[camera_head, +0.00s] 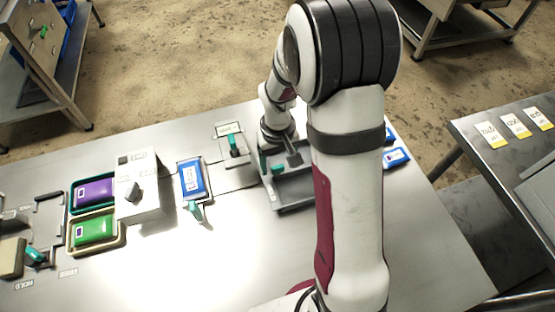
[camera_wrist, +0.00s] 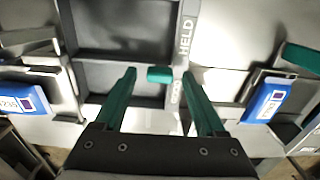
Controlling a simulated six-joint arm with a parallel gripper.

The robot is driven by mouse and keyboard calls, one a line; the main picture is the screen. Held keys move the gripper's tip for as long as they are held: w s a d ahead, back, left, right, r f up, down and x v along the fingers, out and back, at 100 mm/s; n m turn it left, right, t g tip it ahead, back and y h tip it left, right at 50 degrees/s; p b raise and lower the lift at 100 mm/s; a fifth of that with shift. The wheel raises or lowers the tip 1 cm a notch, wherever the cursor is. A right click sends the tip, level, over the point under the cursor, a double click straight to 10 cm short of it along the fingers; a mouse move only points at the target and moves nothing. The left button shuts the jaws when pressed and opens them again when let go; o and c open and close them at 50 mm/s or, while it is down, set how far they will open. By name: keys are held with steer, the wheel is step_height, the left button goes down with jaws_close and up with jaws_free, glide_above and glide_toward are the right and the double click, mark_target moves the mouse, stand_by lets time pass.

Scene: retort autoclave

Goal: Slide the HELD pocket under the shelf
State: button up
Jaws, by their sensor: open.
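The grey pocket marked HELD (camera_wrist: 186,38) is an open, walled tray in the wrist view; its recesses look empty. A teal knob (camera_wrist: 159,74) sits on it. My gripper (camera_wrist: 159,80) is open, its two green fingers on either side of the knob, with gaps visible between. I cannot tell the height of the fingertips relative to the knob. In the head view the grey tray (camera_head: 292,197) lies on the table, partly hidden behind my arm, with my gripper (camera_head: 270,163) at its left side. I cannot make out which part is the shelf.
Blue packs lie at the left (camera_wrist: 22,103) and right (camera_wrist: 265,101) in the wrist view. In the head view, a blue pack (camera_head: 192,178), a white knob box (camera_head: 136,190), and purple (camera_head: 93,193) and green (camera_head: 93,230) packs stand left. The front middle of the table is clear.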

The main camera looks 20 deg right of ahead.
jaws_close()
steer(key=shift+w, duration=0.15)
stand_by(1.2)
